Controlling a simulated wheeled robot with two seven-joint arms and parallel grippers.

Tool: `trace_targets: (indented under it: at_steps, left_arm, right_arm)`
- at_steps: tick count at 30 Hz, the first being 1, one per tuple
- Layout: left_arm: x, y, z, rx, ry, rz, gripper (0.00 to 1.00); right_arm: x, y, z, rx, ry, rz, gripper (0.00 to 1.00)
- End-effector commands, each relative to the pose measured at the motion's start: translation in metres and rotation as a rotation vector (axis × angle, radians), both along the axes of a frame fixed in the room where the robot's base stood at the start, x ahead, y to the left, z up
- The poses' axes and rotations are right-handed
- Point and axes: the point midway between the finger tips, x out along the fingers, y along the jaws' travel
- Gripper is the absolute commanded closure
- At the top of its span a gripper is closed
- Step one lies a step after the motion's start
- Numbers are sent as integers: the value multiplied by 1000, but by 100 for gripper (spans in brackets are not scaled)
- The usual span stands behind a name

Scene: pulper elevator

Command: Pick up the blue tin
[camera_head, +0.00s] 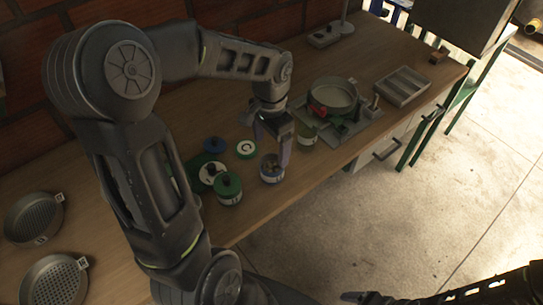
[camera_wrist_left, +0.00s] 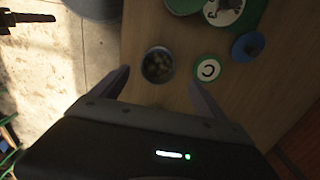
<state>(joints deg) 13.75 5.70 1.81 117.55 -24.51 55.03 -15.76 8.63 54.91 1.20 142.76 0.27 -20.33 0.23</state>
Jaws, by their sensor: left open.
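The blue tin (camera_head: 271,168) stands upright and open on the wooden bench, with small brownish pieces inside. It also shows in the left wrist view (camera_wrist_left: 158,65), seen from above. My left gripper (camera_head: 272,144) is open above the tin. In the left wrist view the tin lies between the lines of its two fingers (camera_wrist_left: 158,80), near the fingertips, with no visible contact. Part of my right gripper (camera_head: 368,297) shows dark at the bottom edge of the head view, away from the bench; its jaw state is unclear.
A blue lid (camera_head: 213,145), a green-rimmed white lid (camera_head: 246,149) and a green-lidded tin (camera_head: 228,188) lie close left of the tin. Another tin (camera_head: 307,136) stands right of it. A round pan (camera_head: 333,94) and a sectioned tray (camera_head: 402,86) are farther right.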

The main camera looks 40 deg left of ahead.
Motion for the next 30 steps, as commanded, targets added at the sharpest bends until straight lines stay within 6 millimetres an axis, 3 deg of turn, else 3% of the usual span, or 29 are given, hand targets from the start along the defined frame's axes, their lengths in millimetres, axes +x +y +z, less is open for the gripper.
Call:
trace_targets:
  at_steps: [8,16,30]
  left_arm:
    - [0,-1,-1,-1,0,0,16]
    - [0,-1,-24,-1,3,0,16]
    - [1,-1,-37,-1,3,0,16]
  right_arm:
    - [-1,-1,0,-1,2,-2,16]
    - [-1,-1,3,-1,3,-1,16]
    - [-1,-1,7,-2,4,-2,16]
